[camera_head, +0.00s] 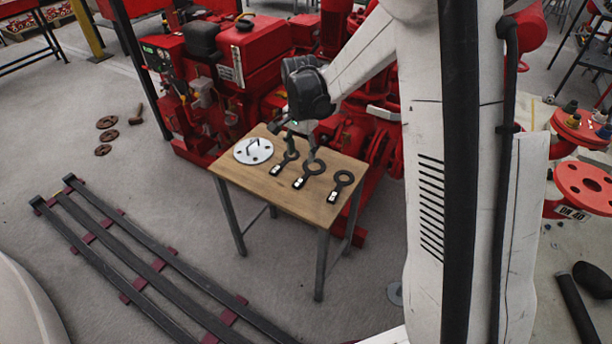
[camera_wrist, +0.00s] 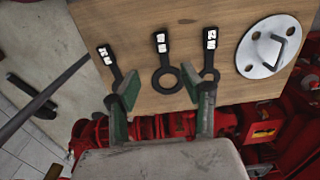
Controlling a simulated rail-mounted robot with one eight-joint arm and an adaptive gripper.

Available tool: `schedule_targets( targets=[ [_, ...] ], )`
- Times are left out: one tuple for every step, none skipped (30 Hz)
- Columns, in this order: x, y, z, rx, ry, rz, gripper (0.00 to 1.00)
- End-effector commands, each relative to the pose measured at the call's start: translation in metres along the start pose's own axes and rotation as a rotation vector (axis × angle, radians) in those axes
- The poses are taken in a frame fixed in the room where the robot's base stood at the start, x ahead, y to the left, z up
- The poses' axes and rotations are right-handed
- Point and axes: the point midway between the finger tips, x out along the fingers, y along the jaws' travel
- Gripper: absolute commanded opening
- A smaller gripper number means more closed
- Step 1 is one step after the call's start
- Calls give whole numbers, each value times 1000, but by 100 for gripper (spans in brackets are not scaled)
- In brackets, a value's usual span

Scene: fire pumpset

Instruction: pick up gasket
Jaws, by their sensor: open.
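Three black ring-shaped gaskets with tabs and white labels lie flat on the wooden table. In the head view they are the left gasket (camera_head: 277,170), middle gasket (camera_head: 301,182) and right gasket (camera_head: 333,196). The wrist view shows the middle one (camera_wrist: 161,55) with its ring between my fingers, and one at each side (camera_wrist: 106,56) (camera_wrist: 210,52), each partly covered by a finger. My gripper (camera_head: 300,146) is open and empty over the table; its green-sided fingers also show in the wrist view (camera_wrist: 162,95). The gap between fingertips and table cannot be told.
A round white plate with a handle (camera_head: 253,151) lies on the table (camera_head: 233,174), left of the gaskets; it also shows in the wrist view (camera_wrist: 256,63). A red pump engine (camera_head: 250,85) stands close behind the table. Dark rails (camera_head: 140,262) lie on the floor at left.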

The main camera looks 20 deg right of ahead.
Motion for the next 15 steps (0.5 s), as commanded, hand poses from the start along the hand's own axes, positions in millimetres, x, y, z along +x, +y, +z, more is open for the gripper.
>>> schedule_targets(
  targets=[
    [13,0,0,0,0,0,43],
    [19,-1,0,0,0,0,43],
    [26,0,0,-1,0,0,43],
    [31,0,0,-1,0,0,43],
    [36,0,0,-1,0,0,43],
    [42,-1,0,-1,0,0,43],
    [46,-1,0,-1,0,0,43],
    [50,0,0,-1,0,-1,43],
    [53,0,0,-1,0,-1,43],
    [55,0,0,-1,0,-1,43],
    [57,0,0,-1,0,-1,43],
    [59,-1,0,-1,0,-1,43],
    [60,-1,0,-1,0,-1,43],
    [60,-1,0,-1,1,-1,43],
    [62,-1,0,-1,1,-1,43]
  ],
)
